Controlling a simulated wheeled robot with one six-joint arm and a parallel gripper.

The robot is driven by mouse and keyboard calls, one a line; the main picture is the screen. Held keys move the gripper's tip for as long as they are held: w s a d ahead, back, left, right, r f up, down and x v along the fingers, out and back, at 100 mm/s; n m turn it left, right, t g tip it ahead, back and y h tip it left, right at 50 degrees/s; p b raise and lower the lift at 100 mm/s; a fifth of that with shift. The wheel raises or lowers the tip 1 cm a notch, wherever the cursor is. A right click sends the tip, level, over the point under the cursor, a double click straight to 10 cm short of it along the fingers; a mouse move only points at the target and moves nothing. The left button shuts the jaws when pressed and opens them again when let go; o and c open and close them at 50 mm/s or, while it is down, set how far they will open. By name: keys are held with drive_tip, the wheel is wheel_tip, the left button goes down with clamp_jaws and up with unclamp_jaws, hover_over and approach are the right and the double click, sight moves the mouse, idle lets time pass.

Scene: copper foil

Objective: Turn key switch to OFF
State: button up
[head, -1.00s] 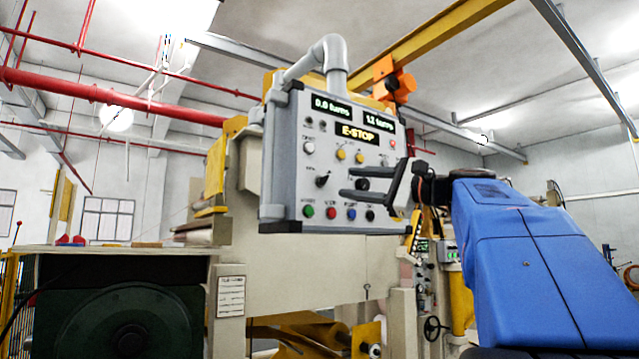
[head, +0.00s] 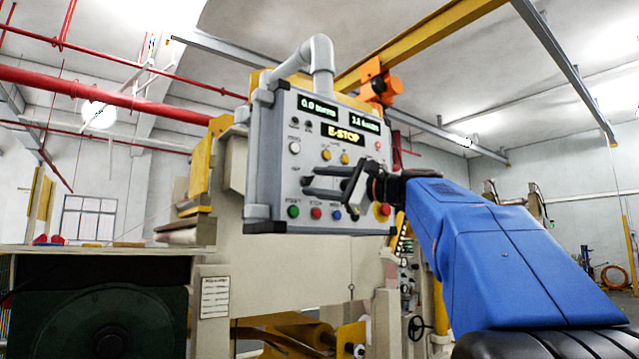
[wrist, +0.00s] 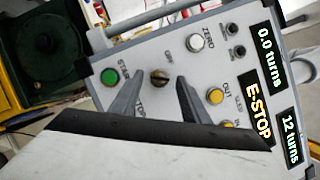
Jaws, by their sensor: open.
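The key switch (wrist: 160,77) is a round dark knob with a brownish face on the grey control panel (head: 262,170). In the wrist view it lies between the tips of my gripper (wrist: 160,80), with a gap on each side. A partly readable label stands beside it, and its exact setting is too small to tell. In the head view my open gripper (head: 309,181) reaches in from the right in front of the panel, and its fingers largely hide the switch. Whether the fingertips touch the panel cannot be told.
A green button (wrist: 110,76) sits beside the switch. A white button (wrist: 195,43) and yellow buttons (wrist: 215,96) are on the other side. The display (head: 345,136) reads E-STOP. A red and yellow stop button (head: 383,209) is at the panel's lower right.

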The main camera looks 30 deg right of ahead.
drive_tip(key=c, duration=1.1)
drive_tip(key=shift+o, duration=0.2)
drive_tip(key=shift+n, duration=0.5)
drive_tip(key=n+g, duration=0.1)
drive_tip(key=n, duration=0.2)
drive_tip(key=n+g, duration=0.1)
drive_tip(key=n, duration=0.1)
drive_tip(key=shift+d+r+n+g, duration=0.1)
drive_tip(key=shift+r+n+g, duration=0.2)
drive_tip(key=n+h, duration=0.1)
drive_tip(key=n, duration=0.1)
drive_tip(key=n+g+h, duration=0.1)
drive_tip(key=n, duration=0.1)
drive_tip(key=shift+r, duration=0.2)
drive_tip(key=shift+n+g, duration=0.3)
drive_tip(key=shift+n, duration=0.1)
drive_tip(key=o, duration=1.1)
drive_tip(key=shift+c, duration=0.2)
